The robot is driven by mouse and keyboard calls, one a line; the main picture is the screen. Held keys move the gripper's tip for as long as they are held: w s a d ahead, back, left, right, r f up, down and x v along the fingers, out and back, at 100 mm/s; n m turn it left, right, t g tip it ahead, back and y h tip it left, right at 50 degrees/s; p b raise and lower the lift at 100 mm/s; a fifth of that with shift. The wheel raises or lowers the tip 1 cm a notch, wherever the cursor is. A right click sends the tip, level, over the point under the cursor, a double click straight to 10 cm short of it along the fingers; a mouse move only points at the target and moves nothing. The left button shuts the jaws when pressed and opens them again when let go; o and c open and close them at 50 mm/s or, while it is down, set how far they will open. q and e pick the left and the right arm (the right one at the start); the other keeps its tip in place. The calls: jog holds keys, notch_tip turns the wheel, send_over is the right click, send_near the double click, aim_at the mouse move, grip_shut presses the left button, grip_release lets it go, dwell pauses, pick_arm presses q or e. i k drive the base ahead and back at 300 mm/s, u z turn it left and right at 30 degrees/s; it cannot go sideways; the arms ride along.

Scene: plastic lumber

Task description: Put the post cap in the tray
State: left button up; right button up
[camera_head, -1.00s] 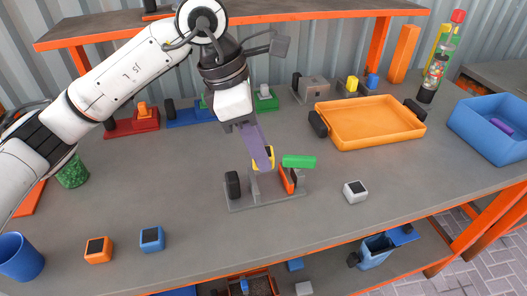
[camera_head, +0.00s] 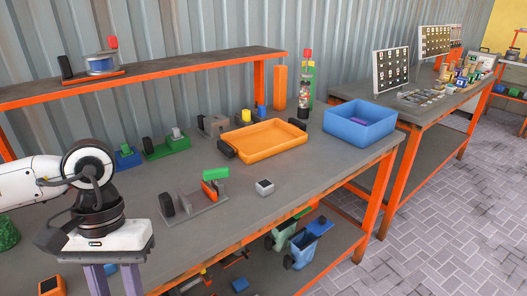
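The orange tray (camera_head: 232,149) with black end handles lies on the workbench; its visible inside looks empty. A small white block with a dark top (camera_head: 264,187) sits on the bench in front of it. An orange block with a dark top (camera_head: 51,286) is at the lower left edge. A small blue piece (camera_head: 110,269) shows between my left fingers, mostly hidden. I cannot tell which piece is the post cap. My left gripper (camera_head: 115,283) is at the lower left, fingers apart and pointing down, tips cut off by the frame. My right gripper is out of view.
A grey fixture (camera_head: 206,206) with a green block (camera_head: 215,173) stands left of the white block. A blue bin (camera_head: 360,123) stands right of the tray. An orange-edged shelf (camera_head: 190,66) runs above the bench back. A second bench (camera_head: 445,106) stands at right.

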aim_at(265, 143)
jog(key=u, duration=0.75)
jog(key=k, duration=0.15)
jog(key=z, duration=2.2)
jog(key=i, duration=1.3)
jog(key=u, duration=0.6)
jog(key=i, duration=1)
jog(key=u, duration=0.95)
